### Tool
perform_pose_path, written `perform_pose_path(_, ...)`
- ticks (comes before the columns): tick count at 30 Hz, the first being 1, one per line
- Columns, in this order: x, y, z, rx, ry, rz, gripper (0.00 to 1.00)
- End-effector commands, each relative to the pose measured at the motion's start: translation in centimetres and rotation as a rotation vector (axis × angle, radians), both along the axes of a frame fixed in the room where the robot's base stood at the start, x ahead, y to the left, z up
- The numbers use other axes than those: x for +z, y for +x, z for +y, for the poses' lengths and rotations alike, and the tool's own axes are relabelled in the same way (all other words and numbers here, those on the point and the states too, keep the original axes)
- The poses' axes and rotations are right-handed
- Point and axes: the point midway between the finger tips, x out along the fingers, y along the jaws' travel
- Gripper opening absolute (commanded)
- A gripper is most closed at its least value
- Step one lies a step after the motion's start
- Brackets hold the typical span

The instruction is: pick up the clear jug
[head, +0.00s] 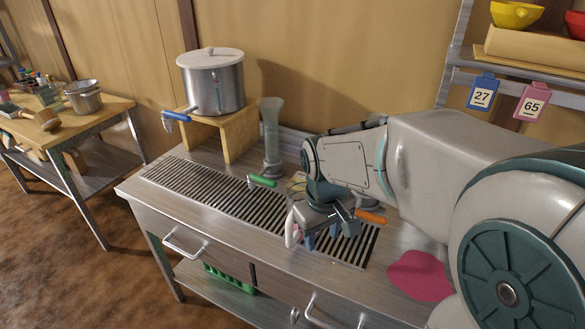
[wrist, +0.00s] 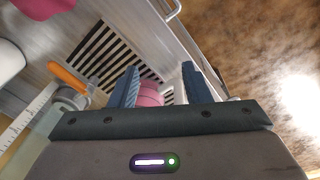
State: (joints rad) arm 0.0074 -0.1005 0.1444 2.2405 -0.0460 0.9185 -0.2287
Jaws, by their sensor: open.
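A tall, clear greenish vessel with a flared top (head: 271,135) stands upright on the metal counter behind the slotted grate. I see no handle on it and cannot tell if it is the clear jug. A small clear greenish container (head: 48,96) on the left table is too small to tell. My gripper (head: 322,238) is low over the right part of the grate, well apart from both vessels. In the wrist view its blue fingers (wrist: 160,88) are open. A pink rounded object (wrist: 150,95) shows between and beyond them; I cannot tell any contact.
A lidded steel pot (head: 212,85) stands on a wooden stand (head: 237,137). A pink cloth (head: 419,277) lies at the counter's right. A shelf with bowls (head: 515,14) is at upper right.

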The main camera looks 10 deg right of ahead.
Motion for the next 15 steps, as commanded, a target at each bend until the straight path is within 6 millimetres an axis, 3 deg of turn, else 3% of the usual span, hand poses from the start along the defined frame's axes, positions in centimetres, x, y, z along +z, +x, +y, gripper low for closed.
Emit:
perform_pose_path(1,2.0,1.3,0.8,0.050,-0.004,0.016,0.43)
perform_pose_path(6,4.1,5.1,3.4,0.220,-0.005,0.056,0.43)
perform_pose_path(15,5.3,8.9,6.5,0.408,0.016,0.093,0.43)
